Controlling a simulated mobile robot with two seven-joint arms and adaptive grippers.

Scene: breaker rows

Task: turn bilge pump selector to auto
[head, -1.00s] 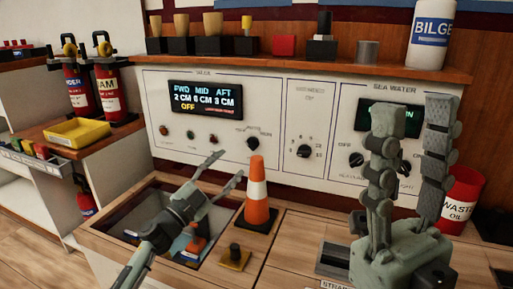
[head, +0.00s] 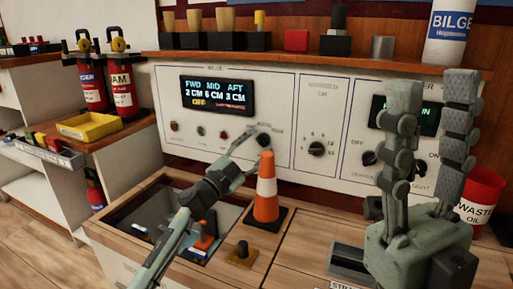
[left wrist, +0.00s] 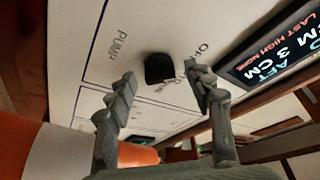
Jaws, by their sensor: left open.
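The bilge pump selector is a black knob (head: 264,140) on the white panel, right of the row of small lamps. My left gripper (head: 254,147) is at it and partly covers it in the head view. In the left wrist view the knob (left wrist: 159,68) shows between the spread fingertips of my left gripper (left wrist: 160,80), with no clear contact visible. The knob's exact pointing direction cannot be told. The panel display (head: 218,96) shows yellow "OFF" under the FWD, MID and AFT readings. My right gripper (head: 432,100) is open and empty before the right panel.
An orange cone (head: 266,190) stands just below the selector, close to my left gripper. A second rotary knob (head: 316,149) is to the right.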

